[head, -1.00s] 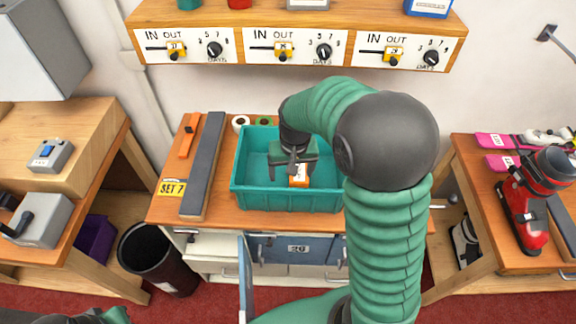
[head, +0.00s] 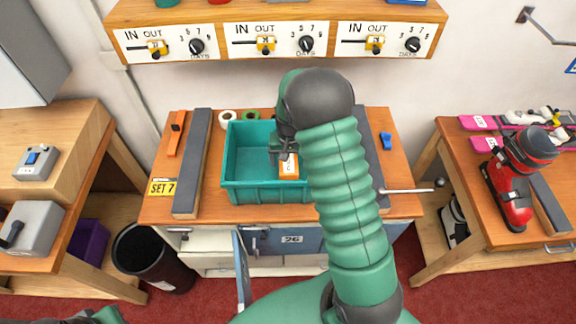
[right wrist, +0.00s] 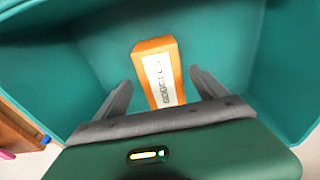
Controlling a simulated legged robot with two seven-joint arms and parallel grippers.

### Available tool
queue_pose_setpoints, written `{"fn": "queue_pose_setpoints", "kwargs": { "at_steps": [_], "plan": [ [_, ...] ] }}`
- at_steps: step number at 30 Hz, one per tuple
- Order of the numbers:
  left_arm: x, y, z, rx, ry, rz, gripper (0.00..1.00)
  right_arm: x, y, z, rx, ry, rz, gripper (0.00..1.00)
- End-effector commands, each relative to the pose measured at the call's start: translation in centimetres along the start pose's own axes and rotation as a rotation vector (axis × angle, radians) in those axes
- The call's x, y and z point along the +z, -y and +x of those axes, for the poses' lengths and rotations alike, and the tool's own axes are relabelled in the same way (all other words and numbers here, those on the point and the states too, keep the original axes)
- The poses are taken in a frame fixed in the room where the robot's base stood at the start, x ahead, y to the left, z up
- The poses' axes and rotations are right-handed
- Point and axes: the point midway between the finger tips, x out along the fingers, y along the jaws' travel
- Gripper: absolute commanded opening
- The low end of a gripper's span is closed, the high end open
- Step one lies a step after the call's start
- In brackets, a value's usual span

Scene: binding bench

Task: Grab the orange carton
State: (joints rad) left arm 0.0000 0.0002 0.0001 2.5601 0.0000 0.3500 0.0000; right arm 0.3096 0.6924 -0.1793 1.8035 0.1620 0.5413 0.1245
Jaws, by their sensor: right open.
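The orange carton (head: 289,168) with a white label stands in the teal bin (head: 267,194) on the bench, near the bin's right side. In the right wrist view the carton (right wrist: 158,74) shows between and beyond the fingertips, with its label facing me. My right gripper (right wrist: 157,88) is open, one finger on either side of the carton's near end, with gaps on both sides. In the head view my right gripper (head: 284,155) is inside the bin, partly hidden by my right arm. Only a dark green bit of my left arm shows at the lower left edge; its gripper is not seen.
The bin walls stand close around my right gripper. A grey bar (head: 192,163) and an orange tool (head: 176,133) lie left of the bin, and two tape rolls (head: 239,115) behind it. A blue cabinet door (head: 242,270) hangs open below. A red ski boot (head: 510,190) stands at right.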

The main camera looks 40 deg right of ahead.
Motion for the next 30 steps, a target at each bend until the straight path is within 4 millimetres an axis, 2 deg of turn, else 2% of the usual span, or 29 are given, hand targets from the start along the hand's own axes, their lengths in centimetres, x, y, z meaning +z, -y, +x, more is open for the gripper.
{"fn": "queue_pose_setpoints", "kwargs": {
  "at_steps": [4, 7, 15, 30],
  "plan": [
    [-0.2, 0.0, -1.0, 0.000, 0.000, 0.000, 0.00, -0.5, 0.2, 2.4, 0.000, 0.003, 0.000, 0.82],
    [-0.3, 0.0, -1.1, 0.000, 0.000, 0.000, 0.00, -0.4, 0.2, 4.1, 0.001, 0.001, 0.000, 0.82],
    [-0.2, 0.0, -1.0, 0.000, 0.000, 0.000, 0.00, -0.5, 0.2, 4.6, 0.001, -0.001, -0.001, 0.81],
    [-0.2, 0.0, -1.0, 0.000, 0.000, 0.000, 0.00, -0.5, 0.2, 4.6, 0.001, -0.001, -0.001, 0.15]
  ]
}}
